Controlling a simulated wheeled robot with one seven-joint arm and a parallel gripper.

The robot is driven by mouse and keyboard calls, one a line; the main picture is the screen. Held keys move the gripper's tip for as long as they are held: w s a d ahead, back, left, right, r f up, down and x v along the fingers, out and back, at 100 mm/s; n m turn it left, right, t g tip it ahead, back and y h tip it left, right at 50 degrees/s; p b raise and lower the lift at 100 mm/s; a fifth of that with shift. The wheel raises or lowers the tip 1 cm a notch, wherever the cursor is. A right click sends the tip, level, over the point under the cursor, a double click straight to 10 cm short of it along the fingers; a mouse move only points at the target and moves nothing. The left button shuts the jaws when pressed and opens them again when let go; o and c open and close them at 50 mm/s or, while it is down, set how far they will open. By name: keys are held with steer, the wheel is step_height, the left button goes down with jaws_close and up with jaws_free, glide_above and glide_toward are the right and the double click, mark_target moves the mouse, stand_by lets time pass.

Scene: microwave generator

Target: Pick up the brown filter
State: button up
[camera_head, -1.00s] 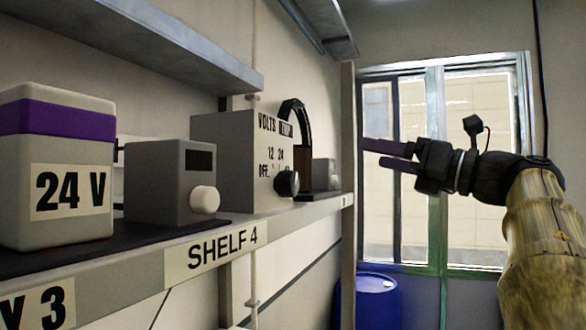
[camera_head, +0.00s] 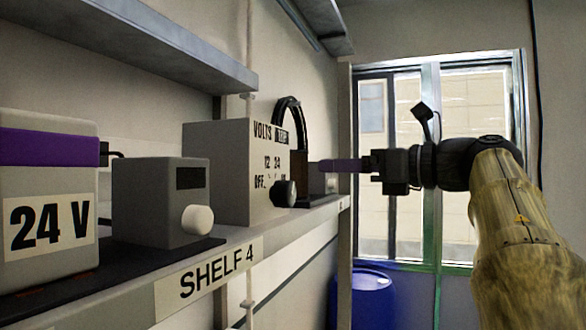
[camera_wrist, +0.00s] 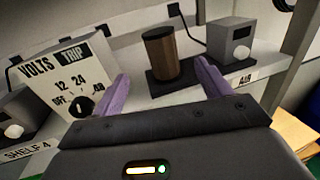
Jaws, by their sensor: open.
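The brown filter (camera_wrist: 163,52) is an upright brown cylinder with a dark top. It stands on a black base on the shelf (camera_wrist: 270,85). In the head view its brown side (camera_head: 301,178) shows only partly behind the VOLTS TRIP box, below a black arch. My gripper (camera_wrist: 163,88) is open, with purple fingers spread. In the wrist view the filter lies ahead, between the lines of the two fingers, with nothing between them. In the head view my gripper (camera_head: 328,166) reaches in from the right at about the filter's height, fingertips close to it; contact cannot be told.
The grey VOLTS TRIP box (camera_wrist: 66,80) with a black knob stands left of the filter. A grey box (camera_wrist: 232,40) with a white knob stands right, above the AIR label. An upper shelf (camera_head: 130,45) overhangs. A blue barrel (camera_head: 372,295) stands below, right.

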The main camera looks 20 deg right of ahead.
mark_target(307, 168)
steer(key=p+x, duration=0.2)
steer(key=x, duration=0.3)
steer(key=shift+w+a+r, duration=0.15)
steer(key=shift+w+a, duration=0.2)
steer(key=shift+w, duration=0.1)
steer(key=shift+w+a+p, duration=0.15)
steer(key=shift+p, duration=0.2)
steer(key=p+x, duration=0.3)
steer(key=x, duration=0.1)
steer(key=shift+w+a+f, duration=0.2)
steer(key=shift+w+f, duration=0.15)
